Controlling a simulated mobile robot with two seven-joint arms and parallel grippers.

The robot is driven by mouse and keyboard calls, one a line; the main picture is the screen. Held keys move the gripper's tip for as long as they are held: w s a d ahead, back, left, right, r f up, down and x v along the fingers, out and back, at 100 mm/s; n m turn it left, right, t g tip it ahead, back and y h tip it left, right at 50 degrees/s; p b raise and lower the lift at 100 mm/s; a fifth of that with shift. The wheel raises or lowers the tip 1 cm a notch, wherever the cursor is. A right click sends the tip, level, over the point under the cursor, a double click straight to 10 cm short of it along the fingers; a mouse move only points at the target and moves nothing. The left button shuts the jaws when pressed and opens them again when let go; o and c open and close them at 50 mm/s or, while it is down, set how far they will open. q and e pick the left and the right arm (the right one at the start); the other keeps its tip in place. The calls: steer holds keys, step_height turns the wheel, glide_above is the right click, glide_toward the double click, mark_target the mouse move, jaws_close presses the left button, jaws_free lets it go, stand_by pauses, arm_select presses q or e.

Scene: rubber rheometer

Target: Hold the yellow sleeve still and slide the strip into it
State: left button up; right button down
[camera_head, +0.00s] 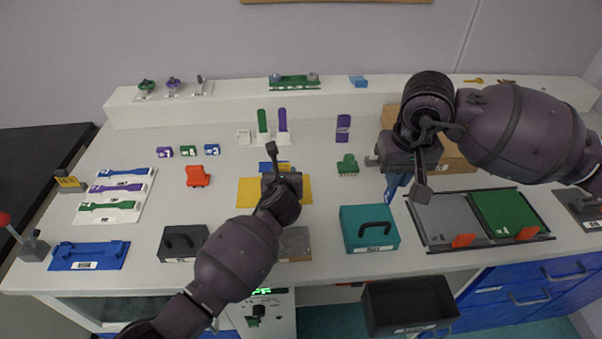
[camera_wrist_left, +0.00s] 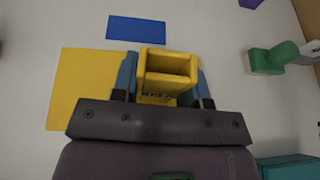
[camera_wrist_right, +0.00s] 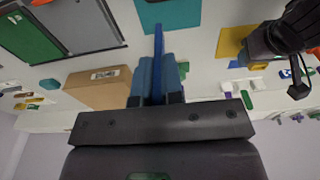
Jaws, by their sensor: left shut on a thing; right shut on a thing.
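The yellow sleeve (camera_wrist_left: 168,66) is a small open-topped box shape with a dividing wall, seen in the left wrist view. My left gripper (camera_head: 275,165) is shut on it, with blue fingers on both sides, over the yellow mat (camera_head: 247,191). In the head view the sleeve is hidden by my gripper. The blue strip (camera_wrist_right: 158,65) stands out lengthwise from my right gripper (camera_wrist_right: 157,85), which is shut on it. In the head view the right gripper (camera_head: 402,185) is well to the right of the left one, and the strip is apart from the sleeve.
A blue patch (camera_wrist_left: 136,29) lies beside the yellow mat. A green part (camera_head: 347,165) stands between the grippers. A teal box (camera_head: 369,229) and a grey and green tray (camera_head: 440,215) lie nearer the front. A cardboard-coloured box (camera_head: 455,158) is behind the right gripper.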

steer(key=shift+w, duration=0.1)
steer(key=w+a+m+g, duration=0.1)
steer(key=w+a+m, duration=1.5)
steer(key=a, duration=0.5)
steer(key=shift+w+m, duration=0.4)
steer(key=shift+m, duration=0.9)
steer(key=shift+f, duration=0.1)
steer(key=shift+f, duration=0.1)
steer(key=shift+f, duration=2.35)
steer(key=shift+f, duration=0.35)
